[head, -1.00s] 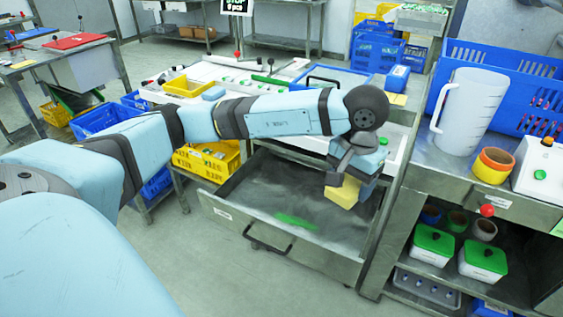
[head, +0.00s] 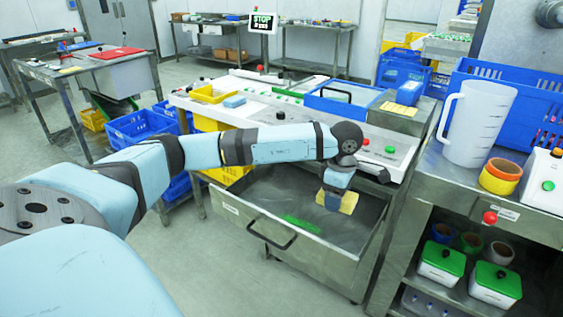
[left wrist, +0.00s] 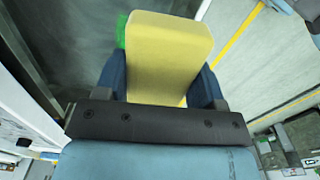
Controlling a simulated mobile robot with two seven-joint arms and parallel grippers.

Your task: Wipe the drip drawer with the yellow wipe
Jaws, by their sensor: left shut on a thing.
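The drip drawer (head: 258,240) is a grey metal drawer, pulled open below the bench, with a black handle on its front. A green patch (head: 302,225) lies on its floor. My left gripper (head: 334,200) is shut on the yellow wipe (head: 349,202) over the right part of the drawer. In the left wrist view the yellow wipe (left wrist: 168,55) stands out between the two blue fingers (left wrist: 165,85). The green patch (left wrist: 121,31) partly shows behind it. I cannot tell whether the wipe touches the drawer floor. My right gripper is not in view.
The bench above the drawer holds a blue bin (head: 340,103), a yellow tray (head: 214,94) and a blue sponge-like block (head: 234,101). At right a metal table carries a white jug (head: 476,125) and an orange-yellow pot (head: 500,177). Floor in front of the drawer is clear.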

